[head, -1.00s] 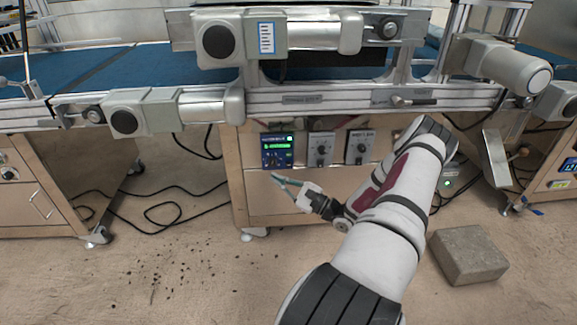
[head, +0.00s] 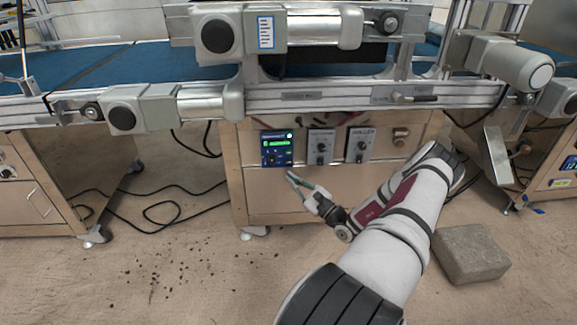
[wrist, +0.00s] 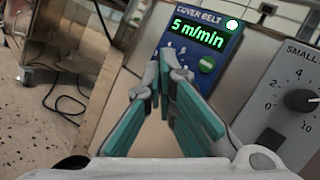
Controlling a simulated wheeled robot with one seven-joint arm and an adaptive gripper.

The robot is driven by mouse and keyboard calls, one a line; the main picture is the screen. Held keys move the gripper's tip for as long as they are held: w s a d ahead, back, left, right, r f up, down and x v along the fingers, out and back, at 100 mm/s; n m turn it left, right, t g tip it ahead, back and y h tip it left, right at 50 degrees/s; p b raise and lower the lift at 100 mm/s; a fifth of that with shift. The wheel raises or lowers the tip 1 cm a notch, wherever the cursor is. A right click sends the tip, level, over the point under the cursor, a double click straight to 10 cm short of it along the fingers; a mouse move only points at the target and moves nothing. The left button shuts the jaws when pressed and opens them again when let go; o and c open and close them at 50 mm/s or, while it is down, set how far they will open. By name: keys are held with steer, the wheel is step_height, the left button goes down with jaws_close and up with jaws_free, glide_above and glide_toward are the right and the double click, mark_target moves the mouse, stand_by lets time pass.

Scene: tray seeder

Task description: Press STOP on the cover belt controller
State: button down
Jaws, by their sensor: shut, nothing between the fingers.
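The cover belt controller (head: 276,148) is a blue panel on the front of the beige cabinet. In the wrist view its panel (wrist: 222,47) reads "COVER BELT" and "5 m/min" in green. A white-green lamp (wrist: 232,24) is lit at its top right. A round green button (wrist: 207,64) shows below the display. My gripper (head: 291,175) has teal fingers, shut and empty, just below the controller in the head view. In the wrist view the fingertips (wrist: 163,75) overlap the panel's lower left and hide part of it; no STOP button is visible there. Contact cannot be told.
Two grey dial controllers (head: 320,147) (head: 360,145) sit right of the blue panel; the nearer one, with a black knob (wrist: 300,100), is close to the fingers in the wrist view. A grey block (head: 470,253) lies on the floor at right.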

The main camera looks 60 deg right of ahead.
steer(key=w+d+b, duration=0.2)
steer(key=w+d, duration=0.2)
steer(key=shift+d+b, duration=0.3)
stand_by(1.4)
steer(key=shift+w+d, duration=0.25)
steer(key=shift+d, duration=0.05)
steer(key=shift+w+d+b, duration=0.2)
steer(key=shift+d+b, duration=0.1)
stand_by(0.7)
steer(key=shift+a, duration=0.1)
steer(key=shift+s+a+p, duration=0.55)
steer(key=shift+p, duration=0.05)
stand_by(0.3)
steer(key=shift+s+a+p, duration=1.5)
steer(key=shift+s+a, duration=0.1)
steer(key=shift+a, duration=0.3)
